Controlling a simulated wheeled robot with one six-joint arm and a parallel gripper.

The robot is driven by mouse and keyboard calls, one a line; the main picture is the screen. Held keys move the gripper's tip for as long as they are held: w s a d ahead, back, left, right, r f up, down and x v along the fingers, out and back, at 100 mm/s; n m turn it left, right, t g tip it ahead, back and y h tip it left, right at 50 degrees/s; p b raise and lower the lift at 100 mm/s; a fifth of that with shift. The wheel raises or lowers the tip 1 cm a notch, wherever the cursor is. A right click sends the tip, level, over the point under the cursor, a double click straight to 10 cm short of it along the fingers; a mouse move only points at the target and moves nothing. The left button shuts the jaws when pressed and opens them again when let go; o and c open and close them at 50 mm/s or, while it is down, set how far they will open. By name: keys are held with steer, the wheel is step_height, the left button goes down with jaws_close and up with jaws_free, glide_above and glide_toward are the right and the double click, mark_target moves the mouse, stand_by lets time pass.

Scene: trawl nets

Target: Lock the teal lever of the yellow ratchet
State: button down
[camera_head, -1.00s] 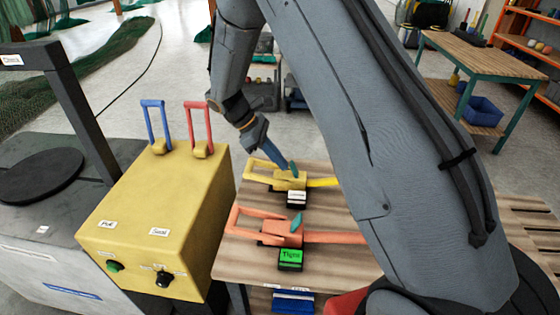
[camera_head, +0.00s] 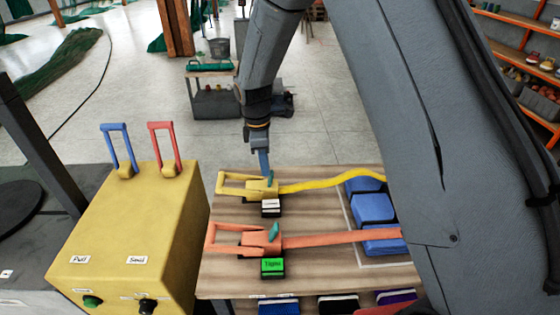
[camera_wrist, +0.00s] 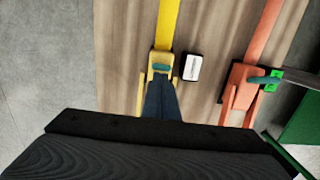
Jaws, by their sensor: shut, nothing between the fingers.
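The yellow ratchet (camera_head: 250,187) lies on the wooden table top with its yellow strap (camera_head: 330,180) running right. Its teal lever (camera_head: 274,178) stands on top of the ratchet body; it also shows in the wrist view as a short teal bar (camera_wrist: 161,68). My gripper (camera_head: 268,174) is shut and empty, its fingertips right at the lever. In the wrist view the shut fingers (camera_wrist: 160,92) reach the ratchet just beside the teal bar. I cannot tell whether they touch. A white-faced display (camera_head: 271,207) sits in front of the ratchet.
An orange ratchet (camera_head: 262,239) with its own teal lever (camera_head: 274,231) and green display (camera_head: 273,267) lies nearer on the table. Blue bundles (camera_head: 372,208) lie at the right. A yellow box (camera_head: 135,235) with blue and red handles stands left.

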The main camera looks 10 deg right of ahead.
steer(key=shift+a, duration=0.25)
steer(key=shift+r+p, duration=0.5)
steer(key=shift+r, duration=0.3)
steer(key=shift+a+r, duration=0.1)
steer(key=shift+a, duration=0.1)
step_height(320, 180, up, 11)
steer(key=a+b, duration=0.1)
steer(key=b, duration=0.1)
steer(key=shift+a+b, duration=0.3)
